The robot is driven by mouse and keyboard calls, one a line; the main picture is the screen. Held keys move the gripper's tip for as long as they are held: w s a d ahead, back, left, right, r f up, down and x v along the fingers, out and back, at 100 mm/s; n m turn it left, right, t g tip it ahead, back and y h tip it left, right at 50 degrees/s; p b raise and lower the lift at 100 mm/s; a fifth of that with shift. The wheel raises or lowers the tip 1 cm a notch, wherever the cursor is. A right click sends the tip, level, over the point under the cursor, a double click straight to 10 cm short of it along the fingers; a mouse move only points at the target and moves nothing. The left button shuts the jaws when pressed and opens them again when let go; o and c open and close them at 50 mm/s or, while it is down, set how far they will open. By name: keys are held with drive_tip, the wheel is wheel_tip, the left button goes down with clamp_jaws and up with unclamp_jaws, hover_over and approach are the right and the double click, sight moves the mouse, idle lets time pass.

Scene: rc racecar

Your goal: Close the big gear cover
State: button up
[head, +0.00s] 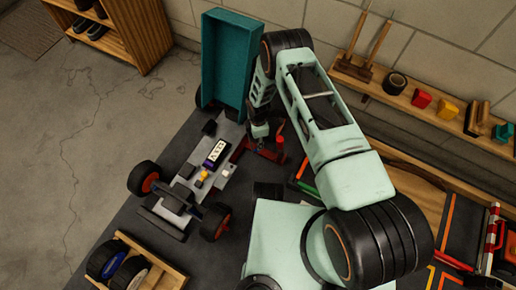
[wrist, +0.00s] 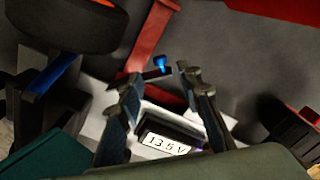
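A large teal cover (head: 226,62), shaped like an open shallow box, stands upright at the far end of the RC car chassis (head: 215,180). I take it as the big gear cover, though no gear is clearly visible. A teal surface (wrist: 60,155) at the lower left of the wrist view may be part of it. My gripper (head: 259,131) is over the chassis, just right of the cover's lower end, apparently apart from it. In the wrist view my gripper (wrist: 158,80) has its fingers spread with nothing held between them. A red bracket (wrist: 152,40) with a blue-tipped pin lies beyond them.
A battery (head: 215,153) marked 13.5 V sits on the chassis. Black wheels (head: 145,179) flank it. A wooden tray (head: 150,270) with spare wheels is at lower left. A tool shelf (head: 430,115) runs along the right wall. The floor left of the bench is clear.

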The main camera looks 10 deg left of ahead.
wheel_tip(320, 180, down, 8)
drive_tip(key=shift+r+b, duration=0.25)
drive_tip(key=shift+b, duration=0.95)
drive_tip(key=shift+c, duration=0.6)
clamp_jaws()
